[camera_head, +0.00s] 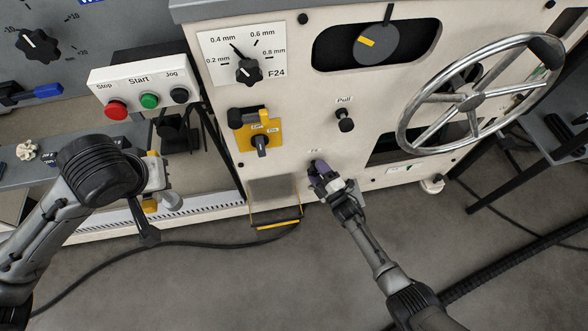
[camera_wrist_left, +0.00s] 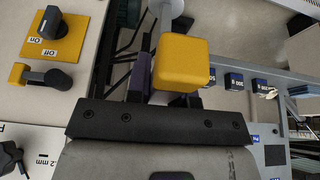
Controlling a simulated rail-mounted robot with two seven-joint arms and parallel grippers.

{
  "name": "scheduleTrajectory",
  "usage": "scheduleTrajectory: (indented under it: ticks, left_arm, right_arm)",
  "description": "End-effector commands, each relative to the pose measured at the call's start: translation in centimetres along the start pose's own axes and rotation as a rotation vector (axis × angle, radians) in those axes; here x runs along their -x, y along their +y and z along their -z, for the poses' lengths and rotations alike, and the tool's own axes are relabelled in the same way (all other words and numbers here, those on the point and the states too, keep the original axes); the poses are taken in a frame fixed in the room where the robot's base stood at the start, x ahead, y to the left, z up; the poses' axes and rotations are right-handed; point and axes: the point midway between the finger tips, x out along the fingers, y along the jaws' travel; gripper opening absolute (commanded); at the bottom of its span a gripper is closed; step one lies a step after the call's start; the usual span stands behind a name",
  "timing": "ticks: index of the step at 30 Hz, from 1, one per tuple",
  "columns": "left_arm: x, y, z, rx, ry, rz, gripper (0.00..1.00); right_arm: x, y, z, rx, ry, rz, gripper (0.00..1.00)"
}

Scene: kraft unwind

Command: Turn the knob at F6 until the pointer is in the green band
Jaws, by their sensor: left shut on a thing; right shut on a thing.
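My right gripper (camera_head: 322,177) reaches up to the lower front of the cream machine panel, just below a small faint label. It is shut on the knob there, which is mostly hidden by the fingers. Above, a dark round dial with a yellow mark (camera_head: 367,41) shows in a window, with a thin black pointer (camera_head: 388,13) at its top. I cannot make out a green band on it. My left gripper (camera_head: 158,178) is low at the left, shut on a yellow block-shaped piece (camera_wrist_left: 181,63), seen close in the left wrist view.
A silver handwheel (camera_head: 468,102) juts out at the right. A black pull knob (camera_head: 345,120), a yellow switch plate (camera_head: 270,130) and a gap dial (camera_head: 247,71) are on the panel. A button box (camera_head: 142,78) stands left. A black cable (camera_head: 175,243) crosses the floor.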

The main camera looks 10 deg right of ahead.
Motion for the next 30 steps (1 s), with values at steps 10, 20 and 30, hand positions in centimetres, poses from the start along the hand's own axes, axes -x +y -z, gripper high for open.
scheduleTrajectory:
  ticks: [10, 20, 30]
  left_arm:
    - [0.1, 0.0, 0.0, 0.0, 0.001, 0.0, 0.0]
    - [0.1, 0.0, 0.0, 0.0, 0.001, 0.0, 0.0]
    - [1.9, 0.0, 0.8, 0.0, 0.002, 0.0, 0.0]
  right_arm:
    - [0.0, 0.0, 0.0, -0.001, -0.001, 0.001, 0.65]
    - [0.0, 0.0, 0.0, 0.0, 0.0, 0.001, 0.82]
    - [2.7, 0.4, 0.1, 0.0, -0.002, 0.003, 0.82]
